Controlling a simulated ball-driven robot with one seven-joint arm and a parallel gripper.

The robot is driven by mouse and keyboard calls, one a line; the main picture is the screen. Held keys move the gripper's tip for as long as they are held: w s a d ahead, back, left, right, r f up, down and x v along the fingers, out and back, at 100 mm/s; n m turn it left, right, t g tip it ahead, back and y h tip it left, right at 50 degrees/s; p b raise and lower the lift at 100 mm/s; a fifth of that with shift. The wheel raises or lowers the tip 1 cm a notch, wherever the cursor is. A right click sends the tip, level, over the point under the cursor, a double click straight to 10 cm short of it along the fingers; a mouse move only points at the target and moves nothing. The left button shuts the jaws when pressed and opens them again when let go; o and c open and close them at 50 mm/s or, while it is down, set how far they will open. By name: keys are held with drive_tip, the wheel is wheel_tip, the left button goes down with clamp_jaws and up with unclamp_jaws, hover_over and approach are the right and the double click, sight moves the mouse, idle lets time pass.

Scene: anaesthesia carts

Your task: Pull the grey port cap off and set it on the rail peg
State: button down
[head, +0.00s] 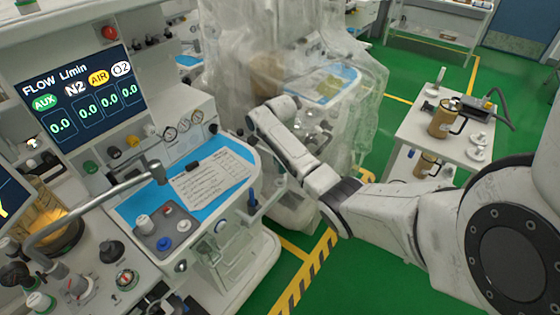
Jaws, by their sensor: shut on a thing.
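My arm reaches in from the right, and its end is above the right back corner of the near cart. My gripper (241,134) shows only as a small part at the arm's tip. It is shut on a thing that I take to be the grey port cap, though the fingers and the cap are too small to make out. A grey tray (149,243) on the cart's blue top holds several small knobs or caps, among them a blue one and a whitish one. Small fittings (220,227) line the cart's front edge. I cannot tell which is the rail peg.
A flow display (84,103) stands at the left, with a bent metal tube (95,203) below it. A written sheet (208,180) lies on the blue top. A plastic-draped machine (345,115) stands behind my arm. A white side table (412,128) is at the right.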

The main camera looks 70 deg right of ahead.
sight(280, 180)
drive_tip(key=shift+f+b, duration=1.2)
drive_tip(key=shift+f, duration=1)
drive_tip(key=shift+p, duration=0.65)
drive_tip(key=shift+f+b, duration=0.75)
drive_tip(key=shift+f, duration=0.25)
idle(0.3)
drive_tip(key=c, duration=0.7)
unclamp_jaws()
wheel_tip(280, 180, up, 11)
drive_tip(key=shift+f, duration=0.1)
idle(0.3)
